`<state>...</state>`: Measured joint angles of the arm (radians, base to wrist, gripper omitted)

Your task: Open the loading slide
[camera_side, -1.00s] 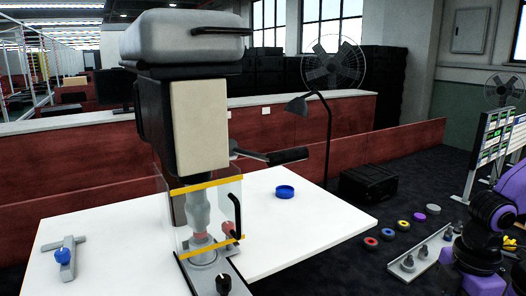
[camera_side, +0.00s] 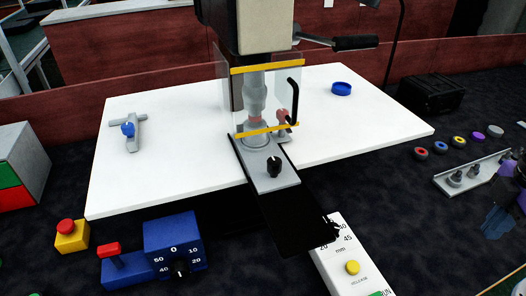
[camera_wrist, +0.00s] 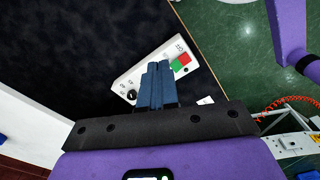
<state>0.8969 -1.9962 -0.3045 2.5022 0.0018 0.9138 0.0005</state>
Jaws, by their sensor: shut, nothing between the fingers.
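The loading slide (camera_side: 285,181) is a grey plate with a black knob (camera_side: 274,166) on top, lying on a black rail (camera_side: 298,222) at the foot of the press (camera_side: 256,95). A clear guard (camera_side: 225,92) with yellow bands and a black handle (camera_side: 293,103) hangs at the front of the press, behind the knob. My gripper (camera_wrist: 157,66) shows in the wrist view, with blue fingers shut together and empty. It is apart from the slide, which I cannot make out in the wrist view.
A white control box (camera_side: 350,255) stands front right of the rail; a similar box with red and green buttons (camera_wrist: 180,62) shows beyond my fingers. A blue dial box (camera_side: 174,245) and emergency stop (camera_side: 70,234) are at front left. A grey rack (camera_side: 470,177) stands right.

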